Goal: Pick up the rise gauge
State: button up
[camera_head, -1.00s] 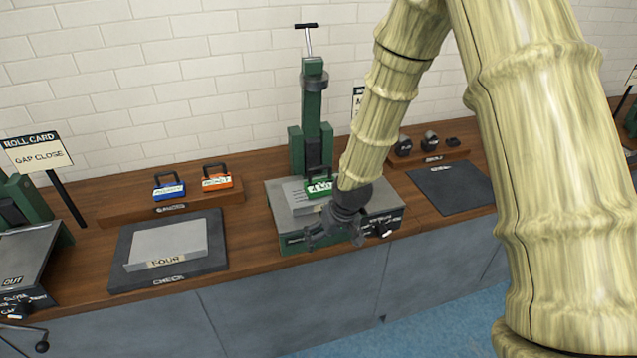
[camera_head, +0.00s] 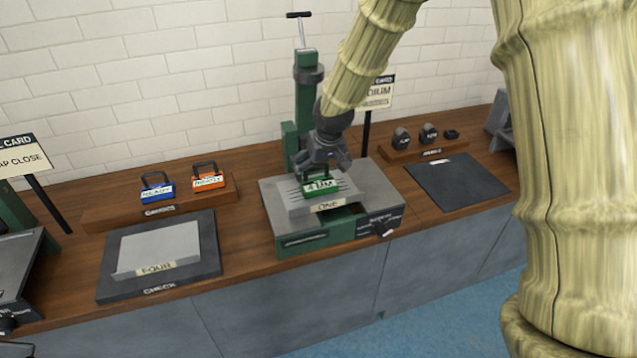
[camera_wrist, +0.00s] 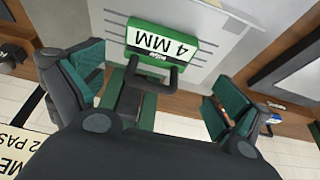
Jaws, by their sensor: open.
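The green gauge (camera_head: 321,187), a block with a dark loop handle and a white label reading "4 MM", stands on the grey plate marked ONE (camera_head: 335,200) at the middle press. I take it as the rise gauge; its small dark tag is too blurred to read. My gripper (camera_head: 322,166) is just above it, pointing down, open and empty. In the wrist view the gauge (camera_wrist: 172,45) lies ahead, its handle reaching back between the spread fingers (camera_wrist: 153,88). I cannot tell whether the fingers touch it.
The green press column (camera_head: 306,100) stands close behind my gripper. A blue gauge (camera_head: 158,188) and an orange gauge (camera_head: 208,178) stand on a wooden rack at left. A plate marked FOUR (camera_head: 155,248) lies on a dark mat. Dark knobs (camera_head: 428,135) and a bare mat (camera_head: 458,185) are at right.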

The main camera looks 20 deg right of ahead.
aim_at(318, 182)
jog(key=shift+s+d+p+x, duration=0.15)
jog(key=shift+p+x, duration=0.4)
jog(key=shift+x, duration=1.15)
jog(key=shift+s+d+p+x, duration=0.15)
jog(key=shift+p+x, duration=0.35)
jog(key=shift+x, duration=1.25)
jog(key=shift+a+f, duration=0.1)
jog(key=shift+c, duration=0.4)
jog(key=c, duration=0.9)
jog(key=shift+c, duration=0.4)
